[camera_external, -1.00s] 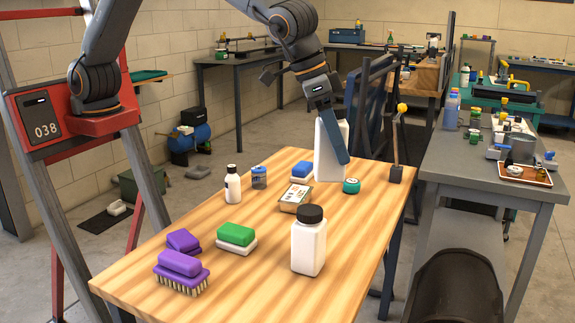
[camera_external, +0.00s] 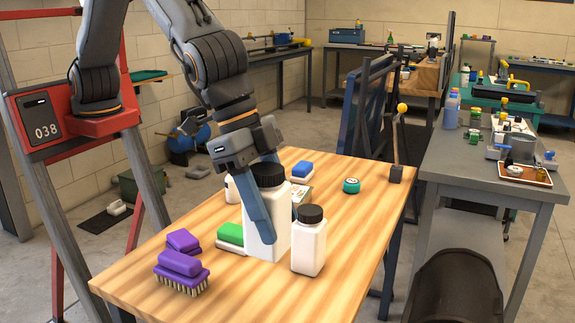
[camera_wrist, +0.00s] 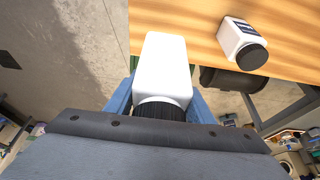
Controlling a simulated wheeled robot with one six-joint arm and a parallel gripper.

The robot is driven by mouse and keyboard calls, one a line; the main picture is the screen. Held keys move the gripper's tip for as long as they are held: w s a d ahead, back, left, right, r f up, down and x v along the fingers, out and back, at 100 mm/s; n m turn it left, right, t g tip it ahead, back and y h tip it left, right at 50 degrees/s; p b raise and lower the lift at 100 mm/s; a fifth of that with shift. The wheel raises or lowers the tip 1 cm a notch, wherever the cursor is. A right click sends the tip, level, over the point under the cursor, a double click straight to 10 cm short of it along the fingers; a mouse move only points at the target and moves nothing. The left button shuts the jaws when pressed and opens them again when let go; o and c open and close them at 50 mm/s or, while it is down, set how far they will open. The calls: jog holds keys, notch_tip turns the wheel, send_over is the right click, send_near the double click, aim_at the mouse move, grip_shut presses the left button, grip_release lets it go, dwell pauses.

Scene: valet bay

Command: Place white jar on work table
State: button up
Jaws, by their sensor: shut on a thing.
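My gripper (camera_external: 262,222) is shut on a large white jar (camera_external: 279,222) with a black lid. One blue finger crosses the jar's front, and the other is hidden behind it. In the wrist view the held jar (camera_wrist: 163,65) sits between both blue fingers, lid toward me. The held jar is upright over the wooden work table (camera_external: 345,245); I cannot tell whether its base touches the top. A smaller white jar (camera_external: 309,248) with a black lid stands close to its right, and also shows in the wrist view (camera_wrist: 238,38).
A blue sponge (camera_external: 302,170) and a green tin (camera_external: 351,186) are behind. A white bottle is partly hidden by my gripper.

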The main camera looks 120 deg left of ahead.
notch_tip(320, 180, down, 16)
jog(key=p, duration=0.2)
jog(key=shift+r+p, duration=0.1)
jog(key=shift+p, duration=0.3)
jog(key=o, duration=1.5)
jog(key=shift+f, duration=0.2)
jog(key=shift+c, duration=0.2)
jog(key=shift+r, duration=0.1)
